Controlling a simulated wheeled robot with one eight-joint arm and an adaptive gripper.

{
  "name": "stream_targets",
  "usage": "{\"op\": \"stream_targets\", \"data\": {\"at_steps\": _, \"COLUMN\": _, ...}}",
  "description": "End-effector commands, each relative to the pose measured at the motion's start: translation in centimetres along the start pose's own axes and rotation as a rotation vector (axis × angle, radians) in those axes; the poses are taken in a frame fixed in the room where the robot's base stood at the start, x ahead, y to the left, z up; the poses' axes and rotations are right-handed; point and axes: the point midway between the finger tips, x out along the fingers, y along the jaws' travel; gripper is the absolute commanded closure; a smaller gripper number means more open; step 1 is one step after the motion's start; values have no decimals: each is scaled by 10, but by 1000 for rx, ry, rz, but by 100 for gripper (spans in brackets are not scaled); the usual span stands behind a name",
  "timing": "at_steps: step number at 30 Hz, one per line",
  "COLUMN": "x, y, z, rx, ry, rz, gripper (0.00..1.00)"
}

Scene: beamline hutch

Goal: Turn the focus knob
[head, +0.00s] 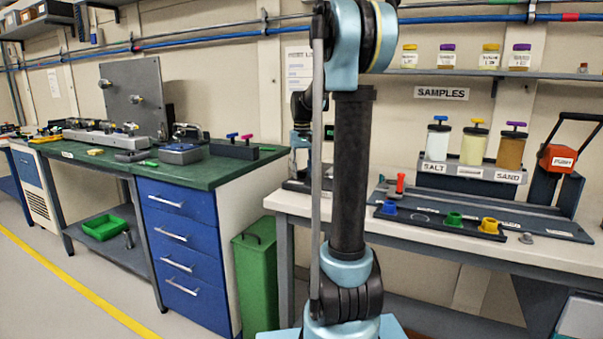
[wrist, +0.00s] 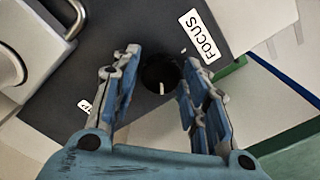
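The focus knob (wrist: 160,74) shows in the wrist view as a dark round knob with a short white mark, set on a dark grey panel (wrist: 125,40). A white label reading FOCUS (wrist: 199,36) is beside it. My gripper (wrist: 155,70) is open and empty, with one blue-grey finger on each side of the knob in the picture. I cannot tell whether the fingertips touch the knob or how deep they reach. In the head view my arm hides part of the right bench, and I cannot make out the knob there.
In the wrist view, a metal handle (wrist: 76,18) sits at upper left, and a second label (wrist: 84,105) is partly hidden by a finger. A green bin (head: 255,275) stands between benches.

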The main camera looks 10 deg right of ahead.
Motion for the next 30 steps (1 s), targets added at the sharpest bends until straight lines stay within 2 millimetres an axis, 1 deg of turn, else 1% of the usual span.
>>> {"op": "stream_targets", "data": {"at_steps": 10, "x": 0, "y": 0, "z": 0, "rx": 0, "ry": 0, "rz": 0, "gripper": 48}}
{"op": "stream_targets", "data": {"at_steps": 14, "x": -7, "y": 0, "z": 0, "rx": 0, "ry": 0, "rz": 0, "gripper": 48}}
{"op": "stream_targets", "data": {"at_steps": 17, "x": -19, "y": 0, "z": 0, "rx": 0, "ry": 0, "rz": 0, "gripper": 48}}
{"op": "stream_targets", "data": {"at_steps": 24, "x": -63, "y": 0, "z": 0, "rx": 0, "ry": -1, "rz": 0, "gripper": 48}}
{"op": "stream_targets", "data": {"at_steps": 30, "x": -96, "y": 0, "z": -1, "rx": 0, "ry": -1, "rz": 0, "gripper": 48}}
